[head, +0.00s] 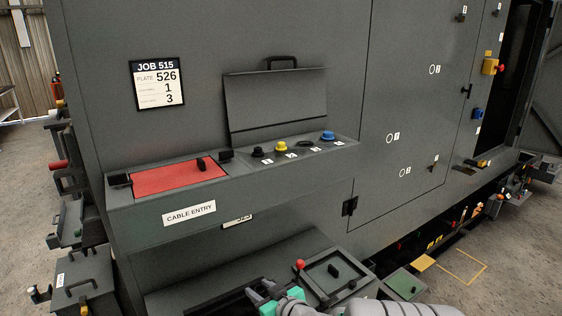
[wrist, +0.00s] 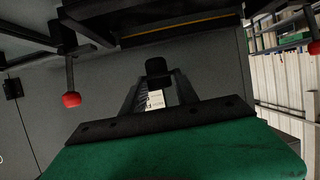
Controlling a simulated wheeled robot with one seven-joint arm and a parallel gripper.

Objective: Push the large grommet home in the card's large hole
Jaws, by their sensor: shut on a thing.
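My gripper (head: 262,294) is low at the bottom of the head view, below the ledge. In the wrist view its fingers are shut on a small black thing (wrist: 158,67); I cannot tell whether this is the large grommet. A white label (wrist: 156,99) shows between the fingers. The job card (head: 160,83) reads JOB 515, plate 526, then 1 and 3; its smaller words are unreadable. A dark plate (head: 318,268) with a black knob lies on the lower bench right of my gripper. I cannot make out its holes.
The ledge carries a red panel (head: 165,180) marked CABLE ENTRY, a black knob (head: 257,151), a yellow one (head: 281,146) and a blue one (head: 328,135). A red-tipped lever (head: 300,264) stands near my gripper; the wrist view shows red knobs (wrist: 71,99) (wrist: 314,47) on both sides.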

